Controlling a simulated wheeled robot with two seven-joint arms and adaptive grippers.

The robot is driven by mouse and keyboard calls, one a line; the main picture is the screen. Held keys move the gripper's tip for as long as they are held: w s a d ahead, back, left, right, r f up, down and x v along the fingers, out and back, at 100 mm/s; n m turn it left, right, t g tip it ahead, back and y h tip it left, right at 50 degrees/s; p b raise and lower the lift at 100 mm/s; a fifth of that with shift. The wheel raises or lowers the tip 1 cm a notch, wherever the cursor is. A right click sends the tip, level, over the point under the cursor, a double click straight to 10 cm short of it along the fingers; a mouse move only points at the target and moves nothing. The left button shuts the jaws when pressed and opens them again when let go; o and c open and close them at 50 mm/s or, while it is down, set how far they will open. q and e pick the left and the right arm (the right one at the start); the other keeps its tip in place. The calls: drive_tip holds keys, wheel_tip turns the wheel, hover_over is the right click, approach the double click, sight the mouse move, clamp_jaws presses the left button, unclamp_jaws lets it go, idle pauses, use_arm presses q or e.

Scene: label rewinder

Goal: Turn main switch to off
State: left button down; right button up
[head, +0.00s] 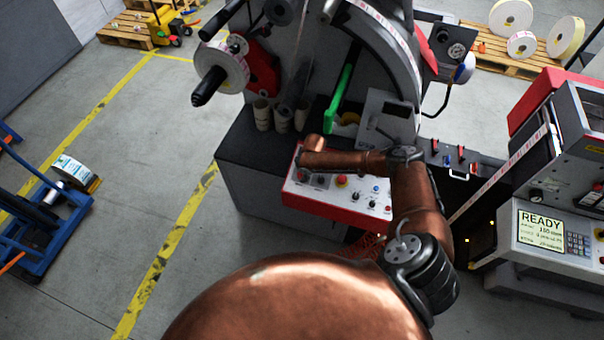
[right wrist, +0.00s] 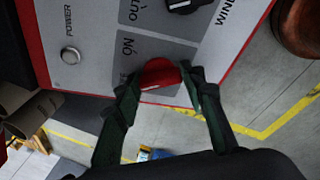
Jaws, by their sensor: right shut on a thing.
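The main switch (right wrist: 158,74) is a red knob at the edge of the grey control panel (right wrist: 90,30), next to the word ON. The panel (head: 330,204) also shows in the head view, red-edged, on the front of the rewinder. My right gripper (right wrist: 160,85) is shut on the red knob, one dark finger on each side of it. In the head view my right arm reaches across the panel, and its gripper (head: 301,162) is at the panel's left end. The arm hides the switch there. I cannot tell the knob's exact angle. My left gripper is not in view.
A red mushroom button (head: 341,181) and several small knobs lie right of the gripper on the panel. Cardboard cores (head: 262,115) stand on the dark top behind. A printer reading READY (head: 540,228) stands at the right.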

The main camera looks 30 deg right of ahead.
drive_tip(key=shift+a, duration=0.1)
drive_tip(key=o, duration=1.2)
drive_tip(key=shift+c, duration=0.2)
drive_tip(key=shift+s+r, duration=0.15)
drive_tip(key=shift+r, duration=0.3)
drive_tip(key=s, duration=0.4)
drive_tip(key=s+d, duration=0.1)
drive_tip(key=s, duration=0.3)
drive_tip(key=s+d, duration=0.1)
drive_tip(key=s, duration=0.3)
drive_tip(key=shift+r, duration=0.1)
